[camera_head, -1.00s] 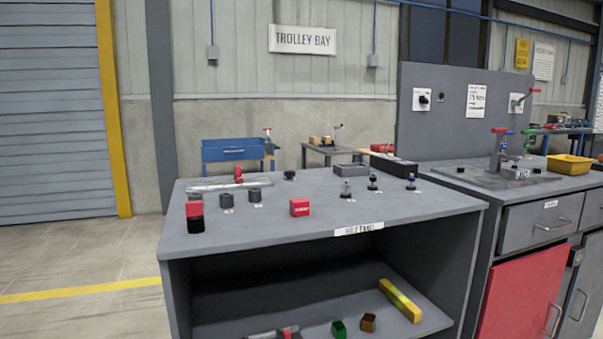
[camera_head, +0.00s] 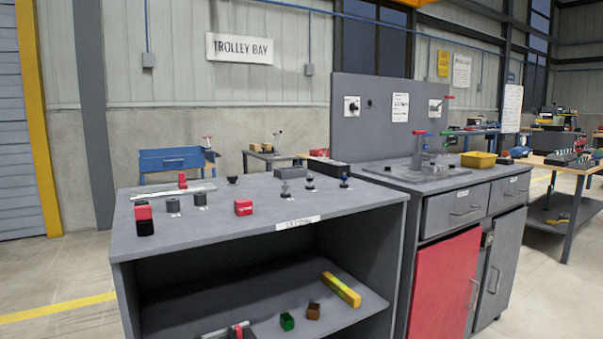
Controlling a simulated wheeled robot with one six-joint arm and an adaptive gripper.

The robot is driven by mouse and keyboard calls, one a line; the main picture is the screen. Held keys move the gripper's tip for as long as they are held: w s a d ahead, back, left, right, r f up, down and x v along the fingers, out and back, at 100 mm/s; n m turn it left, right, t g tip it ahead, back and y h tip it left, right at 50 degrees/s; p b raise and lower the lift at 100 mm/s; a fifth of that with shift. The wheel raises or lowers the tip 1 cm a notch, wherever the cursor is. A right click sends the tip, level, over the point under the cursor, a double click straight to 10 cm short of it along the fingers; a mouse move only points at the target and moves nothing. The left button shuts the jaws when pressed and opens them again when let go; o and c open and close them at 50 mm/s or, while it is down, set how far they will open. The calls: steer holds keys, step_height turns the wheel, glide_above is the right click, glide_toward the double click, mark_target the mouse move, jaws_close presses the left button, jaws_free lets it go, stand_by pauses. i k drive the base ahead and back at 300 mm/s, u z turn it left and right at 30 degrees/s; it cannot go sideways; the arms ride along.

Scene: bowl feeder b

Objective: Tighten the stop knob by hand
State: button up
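I cannot tell for sure which part is the stop knob. On the right-hand bench, a grey fixture plate (camera_head: 404,178) bears an upright clamp (camera_head: 421,146) with a red and a blue handle end. Small dark knobs sit on this plate, too small to make out. A black knob (camera_head: 352,106) on a white plate is on the upright grey panel (camera_head: 376,135) behind the bench. Another small black knob-like part (camera_head: 232,179) stands at the back of the nearer table (camera_head: 262,228). My gripper is not in view.
The nearer table also holds a red box (camera_head: 243,207), a red and black block (camera_head: 144,220), dark cylinders (camera_head: 200,200) and small upright fittings (camera_head: 310,182). Its shelf has a yellow bar (camera_head: 341,289). A yellow bin (camera_head: 478,159) stands on the bench.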

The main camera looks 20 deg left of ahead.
mark_target(232, 178)
steer(key=z, duration=0.8)
steer(key=i, duration=1.2)
steer(key=u, duration=2.15)
